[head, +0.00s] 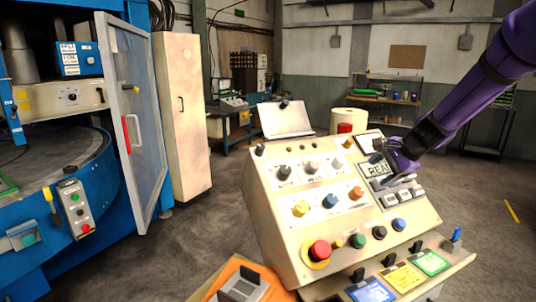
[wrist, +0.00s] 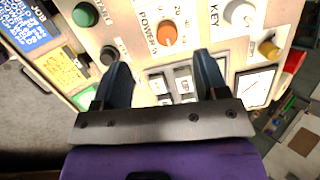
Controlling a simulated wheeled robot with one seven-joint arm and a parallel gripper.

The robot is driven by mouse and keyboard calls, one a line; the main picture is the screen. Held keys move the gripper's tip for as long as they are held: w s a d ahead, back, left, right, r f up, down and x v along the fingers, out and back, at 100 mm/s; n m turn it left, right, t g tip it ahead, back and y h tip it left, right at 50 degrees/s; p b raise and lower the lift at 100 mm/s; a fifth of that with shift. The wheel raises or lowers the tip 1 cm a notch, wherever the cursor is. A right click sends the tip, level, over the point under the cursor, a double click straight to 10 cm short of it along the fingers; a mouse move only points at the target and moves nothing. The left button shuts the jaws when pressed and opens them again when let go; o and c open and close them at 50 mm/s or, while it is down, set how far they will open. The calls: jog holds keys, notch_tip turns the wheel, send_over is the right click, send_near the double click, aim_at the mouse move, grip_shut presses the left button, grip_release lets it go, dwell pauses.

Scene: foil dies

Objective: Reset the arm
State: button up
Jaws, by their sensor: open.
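My gripper (head: 386,168) is at the upper right of the sloped cream control console (head: 262,190), in front of its small display (head: 377,170) and just above the white keys (head: 404,194). In the wrist view, my gripper (wrist: 160,66) is open, its two dark fingers spread with nothing held between them. White keys (wrist: 183,84) show between the fingers, and an orange knob (wrist: 167,33) lies just beyond them. The display is partly covered by the gripper in the head view. I cannot tell whether a fingertip touches the panel.
The console carries several knobs, a red mushroom button (head: 319,250) and coloured cards (head: 403,277) on its front ledge. A blue machine (head: 40,260) with an open clear door (head: 140,110) stands left, beside a cream cabinet (head: 183,115). Floor between them is clear.

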jog(key=s+a+r+n+h, duration=0.1)
jog(key=s+a+r+n, duration=0.15)
jog(key=s, duration=0.35)
jog(key=s+a+r+n+g, duration=0.1)
jog(key=s+a+r+n, duration=0.1)
jog(key=s+r+n, duration=0.3)
jog(key=s+a+r+n+h, duration=0.1)
jog(key=s+a+r, duration=0.15)
jog(key=s, duration=0.45)
jog(key=s+d+n+h, duration=0.1)
jog(key=s+n, duration=0.2)
jog(key=s, duration=0.6)
jog(key=s+r+n+h, duration=0.1)
jog(key=s+n, duration=0.2)
jog(key=s, duration=0.6)
jog(key=shift+s+d+h, duration=0.25)
jog(key=shift+d+h, duration=0.15)
